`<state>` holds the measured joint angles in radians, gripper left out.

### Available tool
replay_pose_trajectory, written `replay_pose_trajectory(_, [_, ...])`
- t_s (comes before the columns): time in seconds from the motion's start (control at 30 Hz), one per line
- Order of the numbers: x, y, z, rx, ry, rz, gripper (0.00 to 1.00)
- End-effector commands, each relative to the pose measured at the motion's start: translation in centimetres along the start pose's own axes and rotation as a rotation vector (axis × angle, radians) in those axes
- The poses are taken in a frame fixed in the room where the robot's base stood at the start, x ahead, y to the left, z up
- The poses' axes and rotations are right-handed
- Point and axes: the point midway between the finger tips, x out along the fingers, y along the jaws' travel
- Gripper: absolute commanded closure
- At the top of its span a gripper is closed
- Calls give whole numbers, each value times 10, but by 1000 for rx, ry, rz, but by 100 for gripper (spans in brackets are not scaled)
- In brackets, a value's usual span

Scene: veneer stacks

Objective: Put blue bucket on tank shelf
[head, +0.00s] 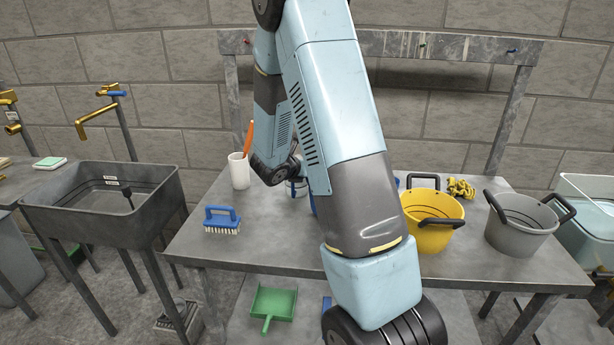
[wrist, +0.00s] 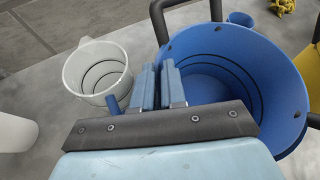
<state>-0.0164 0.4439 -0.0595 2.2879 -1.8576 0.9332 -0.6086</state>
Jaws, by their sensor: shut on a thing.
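The blue bucket (wrist: 215,65) fills the middle and right of the wrist view, seen from above, with dark handles at its rim. My gripper (wrist: 165,75) is shut on its near-left wall, with the two blue-grey fingers close together at the rim. In the head view my arm hides the gripper and nearly all of the bucket; only a sliver of blue shows beside the arm. I cannot tell whether the bucket still touches the table. A pale tank (head: 585,215) stands at the right edge of the head view; which surface is the tank shelf is unclear.
The grey table (head: 270,240) also bears a blue brush (head: 221,219), a white cup (head: 238,171), a yellow bucket (head: 432,225), a yellow cloth (head: 461,188) and a grey bucket (head: 520,225). A pale jug (wrist: 97,68) stands just left of the blue bucket. A sink (head: 100,205) is at left.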

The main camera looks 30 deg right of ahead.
Motion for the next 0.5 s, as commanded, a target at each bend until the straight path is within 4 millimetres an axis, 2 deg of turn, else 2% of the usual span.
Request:
replay_pose_trajectory(0.13, [8, 3, -18, -3, 1, -1, 100])
replay_pose_trajectory(0.37, [10, 3, -22, 0, 0, -1, 100])
replay_pose_trajectory(0.4, [10, 3, -22, -1, 1, 0, 88])
replay_pose_trajectory(0.5, [10, 3, -22, -1, 1, 0, 79])
